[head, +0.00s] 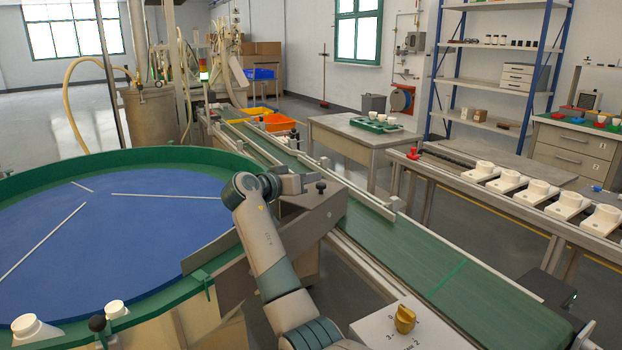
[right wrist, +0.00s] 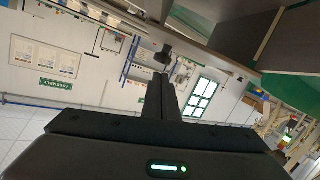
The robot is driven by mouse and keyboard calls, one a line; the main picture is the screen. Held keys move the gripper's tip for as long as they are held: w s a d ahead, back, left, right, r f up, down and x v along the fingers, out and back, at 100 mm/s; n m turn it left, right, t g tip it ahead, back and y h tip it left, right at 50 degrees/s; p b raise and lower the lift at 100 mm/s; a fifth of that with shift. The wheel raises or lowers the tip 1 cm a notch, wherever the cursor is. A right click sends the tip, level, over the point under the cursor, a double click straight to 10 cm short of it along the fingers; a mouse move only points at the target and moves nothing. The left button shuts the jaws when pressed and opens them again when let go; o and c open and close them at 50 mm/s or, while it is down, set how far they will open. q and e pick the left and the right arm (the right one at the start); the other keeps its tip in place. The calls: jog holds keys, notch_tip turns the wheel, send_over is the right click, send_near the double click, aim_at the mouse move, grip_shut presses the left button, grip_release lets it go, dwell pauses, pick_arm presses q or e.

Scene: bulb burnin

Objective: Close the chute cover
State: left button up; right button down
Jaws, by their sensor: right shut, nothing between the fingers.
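The metal chute (head: 228,283) runs from the rim of the blue round table towards the green conveyor belt. A grey sheet-metal panel (head: 325,215), which looks like the chute cover, stands at its conveyor end; my arm hides part of the chute, so I cannot tell how far it is open. A black knob (head: 320,186) shows at the panel's upper edge, and a dark knob also shows in the right wrist view (right wrist: 167,54). My right gripper (head: 308,179) is shut and empty, close to the knob; contact is unclear. Its closed fingers point towards the knob in the wrist view (right wrist: 161,85). My left gripper is out of view.
The blue round table (head: 120,215) has a raised green rim. The green conveyor (head: 430,260) runs along the chute's right side. A box with a yellow rotary switch (head: 403,318) stands in front. White lamp sockets (head: 537,192) line the bench at right.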

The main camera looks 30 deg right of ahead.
jog(key=shift+a, duration=0.1)
dwell(0.4)
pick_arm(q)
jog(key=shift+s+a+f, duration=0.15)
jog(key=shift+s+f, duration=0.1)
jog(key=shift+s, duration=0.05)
pick_arm(e)
jog(key=v, duration=1.7)
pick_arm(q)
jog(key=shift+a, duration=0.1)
pick_arm(e)
jog(key=shift+a, duration=0.1)
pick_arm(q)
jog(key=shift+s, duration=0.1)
